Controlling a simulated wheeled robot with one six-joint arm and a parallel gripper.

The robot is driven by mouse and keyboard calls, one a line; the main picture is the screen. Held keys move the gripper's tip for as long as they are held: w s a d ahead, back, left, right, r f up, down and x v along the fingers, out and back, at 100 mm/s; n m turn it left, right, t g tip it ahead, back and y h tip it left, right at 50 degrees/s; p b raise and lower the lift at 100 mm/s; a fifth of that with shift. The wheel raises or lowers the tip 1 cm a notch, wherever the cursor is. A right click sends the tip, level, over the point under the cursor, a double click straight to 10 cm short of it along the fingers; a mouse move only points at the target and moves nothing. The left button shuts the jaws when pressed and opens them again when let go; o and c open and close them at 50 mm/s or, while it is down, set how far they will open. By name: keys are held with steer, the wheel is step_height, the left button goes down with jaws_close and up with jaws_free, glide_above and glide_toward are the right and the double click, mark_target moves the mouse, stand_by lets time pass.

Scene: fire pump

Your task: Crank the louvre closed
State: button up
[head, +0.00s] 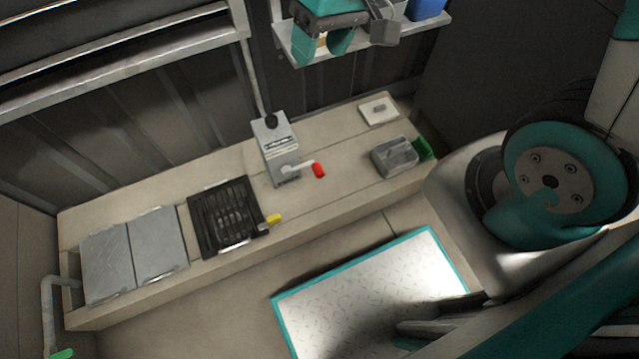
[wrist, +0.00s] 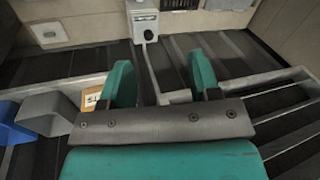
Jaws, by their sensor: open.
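The grey crank box (head: 278,150) stands on the bench in the head view. A short crank arm with a red knob (head: 318,170) sticks out from its front, pointing right. A thin conduit runs from the box up to the louvre (head: 110,50) at the upper left, whose slats show dark gaps. The box (wrist: 145,20) also shows at the top of the wrist view, with its red knob out of sight. The louvre (wrist: 295,115) is at the right there. My gripper (head: 321,42) has teal fingers, open and apart from the crank, by the wall shelf. Its fingers frame the wrist view (wrist: 163,78).
The bench (head: 340,125) also bears a black grate (head: 228,215) with a yellow handle, grey lidded panels (head: 107,262), a grey box (head: 395,157) and a white plate (head: 379,110). A wall shelf (head: 297,45) holds a blue container (head: 427,8). The bench around the red knob is clear.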

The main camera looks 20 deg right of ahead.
mark_target(319, 168)
steer(key=w+f+m+b, duration=0.1)
steer(key=f+b, duration=0.7)
steer(key=f, duration=0.8)
steer(key=w+d+f+m+h+b, duration=0.1)
steer(key=w+f+b, duration=0.2)
steer(key=f+b, duration=0.5)
steer(key=w+d+f+b, duration=0.1)
steer(key=f+b, duration=0.8)
steer(key=f, duration=1.5)
steer(key=shift+w+d+f+m, duration=0.2)
steer(key=shift+w+m, duration=0.2)
steer(key=shift+w, duration=0.2)
steer(key=shift+c, duration=0.5)
